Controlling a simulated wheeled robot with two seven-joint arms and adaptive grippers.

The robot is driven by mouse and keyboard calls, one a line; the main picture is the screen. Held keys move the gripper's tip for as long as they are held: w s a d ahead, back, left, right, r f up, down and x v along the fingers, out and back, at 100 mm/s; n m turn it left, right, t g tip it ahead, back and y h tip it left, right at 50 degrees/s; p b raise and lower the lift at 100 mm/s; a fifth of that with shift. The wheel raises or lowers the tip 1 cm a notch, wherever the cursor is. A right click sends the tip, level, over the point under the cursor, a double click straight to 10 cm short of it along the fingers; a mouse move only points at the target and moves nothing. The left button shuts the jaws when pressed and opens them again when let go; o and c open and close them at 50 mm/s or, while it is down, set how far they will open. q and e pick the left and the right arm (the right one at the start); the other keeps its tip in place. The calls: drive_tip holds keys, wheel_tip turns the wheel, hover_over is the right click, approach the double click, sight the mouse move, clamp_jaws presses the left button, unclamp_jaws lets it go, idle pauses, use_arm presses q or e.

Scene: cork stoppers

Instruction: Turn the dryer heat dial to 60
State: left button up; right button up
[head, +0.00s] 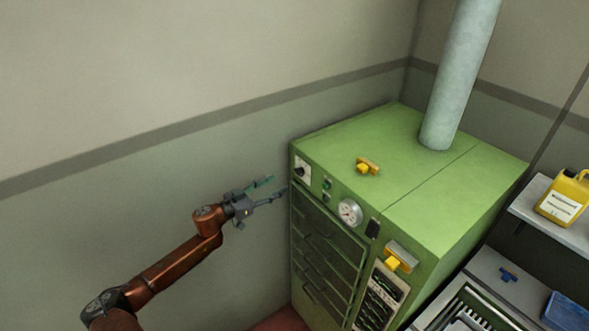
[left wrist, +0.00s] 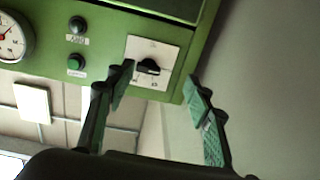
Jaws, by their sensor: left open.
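The green dryer (head: 410,175) stands in the corner. Its heat dial (head: 300,170) is a black knob on a white square plate at the front's upper left corner. In the left wrist view the dial (left wrist: 149,66) shows between and beyond my fingertips, nearer the left finger in the picture; the scale marks are too small to read. My left gripper (head: 268,189) is open and empty, just left of the dryer's front and apart from the dial. Its two green-padded fingers (left wrist: 161,92) also show in the left wrist view. My right gripper is not in view.
A round gauge (head: 350,212), a black button (left wrist: 77,25) and a green button (left wrist: 76,63) sit beside the dial. A yellow jug (head: 566,197) stands on the right shelf.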

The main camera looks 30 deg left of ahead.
sight(297, 172)
use_arm(q)
drive_tip(key=shift+h, duration=0.4)
drive_tip(key=w+d, duration=0.1)
drive_tip(key=w, duration=0.1)
drive_tip(key=w+d+r, duration=0.1)
drive_tip(key=w, duration=0.1)
drive_tip(key=w+d+r+p, duration=0.1)
drive_tip(key=w+d, duration=0.1)
drive_tip(key=w, duration=0.1)
drive_tip(key=shift+w+r, duration=0.1)
drive_tip(key=shift+r, duration=0.15)
drive_tip(key=shift+c, duration=0.3)
drive_tip(key=shift+m, duration=0.3)
drive_tip(key=c, duration=1.1)
